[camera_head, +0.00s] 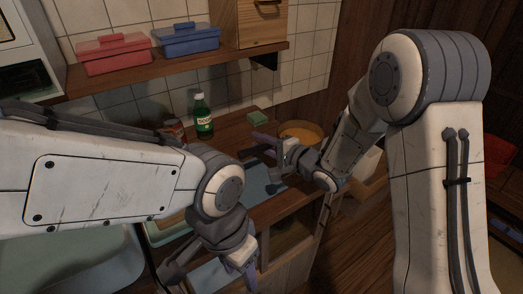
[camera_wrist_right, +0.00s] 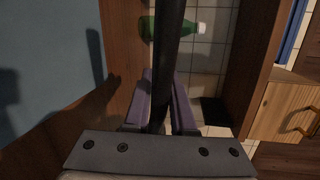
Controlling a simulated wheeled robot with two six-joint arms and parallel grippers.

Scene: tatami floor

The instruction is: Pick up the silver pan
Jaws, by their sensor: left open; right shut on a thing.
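My right gripper (camera_head: 268,155) is over the wooden counter, near the blue mat. In the right wrist view its purple fingers (camera_wrist_right: 160,112) are shut on a long dark handle (camera_wrist_right: 172,50), which runs up out of the picture. I cannot see what the handle belongs to; no silver pan body is clearly visible in either view. My left gripper (camera_head: 212,272) is open and empty, low at the front of the counter. The left arm hides much of the counter behind it.
A round yellowish bowl (camera_head: 301,132) is behind the right gripper. Red (camera_head: 112,54) and blue (camera_head: 185,40) boxes sit on the shelf above.

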